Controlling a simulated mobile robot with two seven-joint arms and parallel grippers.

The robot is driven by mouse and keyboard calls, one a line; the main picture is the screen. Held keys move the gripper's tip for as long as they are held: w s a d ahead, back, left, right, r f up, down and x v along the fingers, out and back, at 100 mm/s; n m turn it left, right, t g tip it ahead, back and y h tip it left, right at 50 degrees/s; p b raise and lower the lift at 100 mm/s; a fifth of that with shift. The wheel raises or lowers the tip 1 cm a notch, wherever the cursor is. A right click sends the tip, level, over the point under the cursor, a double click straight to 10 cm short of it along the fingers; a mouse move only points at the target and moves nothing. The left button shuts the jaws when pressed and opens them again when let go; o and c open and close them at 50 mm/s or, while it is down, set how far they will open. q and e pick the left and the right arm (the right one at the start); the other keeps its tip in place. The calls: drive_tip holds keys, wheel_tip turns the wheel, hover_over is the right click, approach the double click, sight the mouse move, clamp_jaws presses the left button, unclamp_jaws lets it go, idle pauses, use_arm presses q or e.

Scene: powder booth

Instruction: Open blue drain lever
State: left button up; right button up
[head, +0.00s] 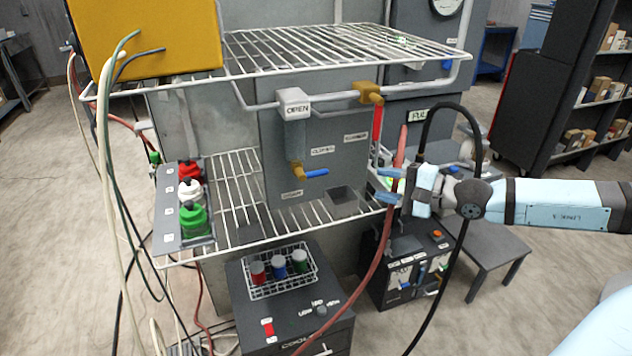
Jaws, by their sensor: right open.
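The blue drain lever (316,173) sticks out to the right from a brass valve (297,172) low on the grey panel (345,160). It lies roughly level, with a slight upward tilt at its free end. My right gripper (384,185) is right of the lever, beyond the panel's right edge. It points left, with its two fingers apart and nothing visible between them. It is clear of the lever in the picture. My left gripper is not in view.
A red lever (377,124) hangs from another brass valve above my right gripper. A red hose (382,232) and a black hose (424,123) pass close to that gripper. Wire shelves (340,50) lie above and below the panel. Red, white and green bottles (194,220) stand left.

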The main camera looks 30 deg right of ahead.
drive_tip(key=a+n, duration=0.1)
drive_tip(key=n, duration=0.1)
drive_tip(key=n+b, duration=0.1)
drive_tip(key=b, duration=0.6)
approach(322, 173)
drive_tip(key=shift+x, duration=1.6)
drive_tip(key=shift+w+a+f+g+y, duration=0.1)
drive_tip(key=shift+w+a+g+y, duration=0.1)
drive_tip(key=shift+w, duration=0.35)
drive_tip(key=shift+w+a+g+y, duration=0.1)
drive_tip(key=shift+w+a, duration=0.1)
drive_tip(key=shift+w, duration=0.3)
drive_tip(key=shift+x, duration=2.85)
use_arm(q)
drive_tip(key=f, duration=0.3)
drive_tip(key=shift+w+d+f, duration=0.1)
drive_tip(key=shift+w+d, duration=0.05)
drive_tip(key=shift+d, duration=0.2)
use_arm(e)
drive_tip(key=shift+a, duration=0.1)
